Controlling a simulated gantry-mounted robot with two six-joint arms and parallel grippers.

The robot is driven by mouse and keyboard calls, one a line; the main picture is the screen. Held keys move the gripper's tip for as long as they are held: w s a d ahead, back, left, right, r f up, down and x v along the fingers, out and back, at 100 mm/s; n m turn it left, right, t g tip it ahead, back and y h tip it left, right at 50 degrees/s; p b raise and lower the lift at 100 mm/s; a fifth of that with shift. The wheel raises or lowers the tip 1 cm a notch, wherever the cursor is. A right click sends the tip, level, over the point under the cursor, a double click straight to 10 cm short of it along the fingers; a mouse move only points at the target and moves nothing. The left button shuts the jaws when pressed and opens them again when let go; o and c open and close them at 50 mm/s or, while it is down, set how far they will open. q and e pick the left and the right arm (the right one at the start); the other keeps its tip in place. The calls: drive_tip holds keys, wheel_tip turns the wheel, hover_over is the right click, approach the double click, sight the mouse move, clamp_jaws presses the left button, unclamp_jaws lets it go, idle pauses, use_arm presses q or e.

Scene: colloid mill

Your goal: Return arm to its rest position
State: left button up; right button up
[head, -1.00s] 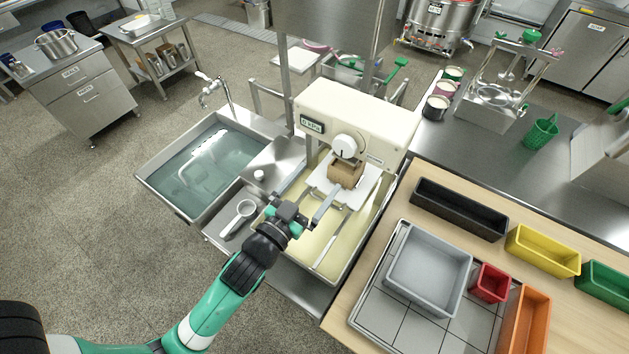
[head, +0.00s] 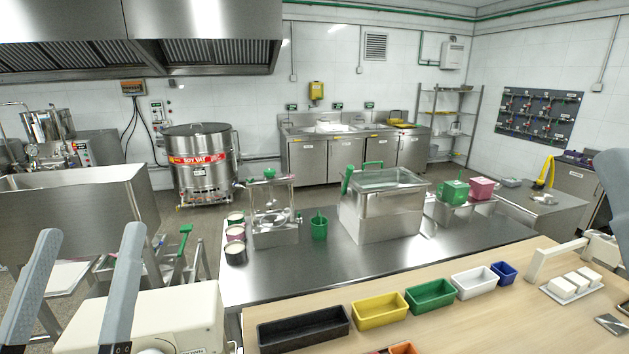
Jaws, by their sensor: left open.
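My left gripper (head: 90,234) stands at the lower left of the head view, its two long grey fingers upright and spread apart, with nothing between them. It appears in front of the cream mill housing (head: 185,318), whose top and side show at the bottom left. Whether the fingers touch the housing cannot be told. The rest of the left arm is out of view below.
A steel counter (head: 290,288) holds a steel tank (head: 383,215), a green cup (head: 319,228) and several small pots. The wooden table (head: 480,325) carries a black bin (head: 303,330), a yellow bin (head: 380,308) and a green bin (head: 431,295). A soy vat (head: 200,165) stands behind.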

use_arm(q)
drive_tip(key=s+d+r+m+t+h, duration=0.1)
drive_tip(key=s+d+r+m+h, duration=0.15)
drive_tip(key=r, duration=0.25)
drive_tip(key=s+d+r+m+t+h, duration=0.1)
drive_tip(key=s+d+r+m+h, duration=0.15)
drive_tip(key=r+h, duration=0.2)
wheel_tip(320, 180, up, 28)
drive_tip(key=n+y+p, duration=0.1)
drive_tip(key=p, duration=2.7)
drive_tip(key=shift+a+r, duration=0.15)
drive_tip(key=shift+a, duration=0.15)
use_arm(e)
wheel_tip(320, 180, up, 29)
drive_tip(key=shift+f, duration=0.2)
